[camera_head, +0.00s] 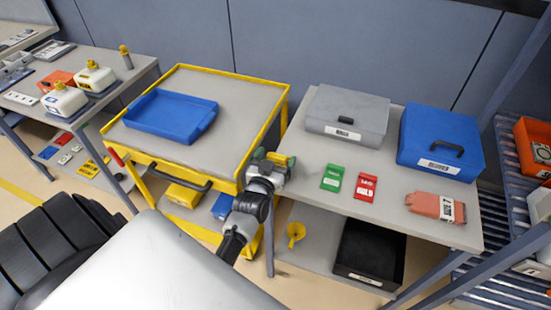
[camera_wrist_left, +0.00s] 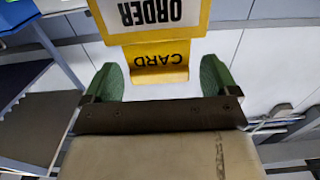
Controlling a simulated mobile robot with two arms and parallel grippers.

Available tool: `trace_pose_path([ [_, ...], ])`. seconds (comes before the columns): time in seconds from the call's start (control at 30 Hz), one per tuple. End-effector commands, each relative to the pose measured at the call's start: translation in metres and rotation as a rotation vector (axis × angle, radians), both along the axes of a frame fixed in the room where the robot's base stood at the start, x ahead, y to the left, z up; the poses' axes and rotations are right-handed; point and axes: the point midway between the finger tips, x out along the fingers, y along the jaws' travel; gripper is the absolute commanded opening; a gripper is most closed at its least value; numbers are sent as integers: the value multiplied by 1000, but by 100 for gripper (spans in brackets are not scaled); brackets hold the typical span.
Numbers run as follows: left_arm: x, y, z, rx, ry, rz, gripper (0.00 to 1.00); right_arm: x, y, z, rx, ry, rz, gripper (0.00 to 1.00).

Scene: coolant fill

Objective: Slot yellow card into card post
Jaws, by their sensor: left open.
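A yellow card (camera_wrist_left: 155,62) marked CARD, its lettering upside down, shows in the left wrist view. It meets a yellow-framed white panel (camera_wrist_left: 150,15) marked ORDER at the top edge; I cannot tell how they are joined or whether the panel belongs to the card post. My left gripper (camera_wrist_left: 161,82) is open, with one green fingertip on each side of the card's lower end and visible gaps to both. In the head view my left gripper (camera_head: 275,160) is over the gap between cart and right table; card and post cannot be made out there. My right gripper is not in view.
A yellow cart (camera_head: 225,90) with a blue tray (camera_head: 172,116) stands left of the gripper. The right table (camera_head: 400,205) holds grey (camera_head: 346,110) and blue (camera_head: 440,140) cases, a green packet (camera_head: 332,178), a red packet (camera_head: 366,186) and an orange-red item (camera_head: 436,207).

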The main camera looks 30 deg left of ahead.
Motion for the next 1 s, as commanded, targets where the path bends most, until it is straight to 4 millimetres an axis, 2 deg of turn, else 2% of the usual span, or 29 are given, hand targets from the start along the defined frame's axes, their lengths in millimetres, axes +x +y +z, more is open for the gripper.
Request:
trace_pose_path([
  [0.13,-3,-1,-1,0,1,0,88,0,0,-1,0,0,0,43],
  [0.23,-12,-3,-2,0,2,0,88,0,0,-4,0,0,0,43],
  [0.5,-64,-15,-4,0,3,1,88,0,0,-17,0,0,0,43],
  [0.7,-94,-23,-3,0,2,0,88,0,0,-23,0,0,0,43],
  [1.0,-106,-26,0,-1,0,0,88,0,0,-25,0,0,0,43],
])
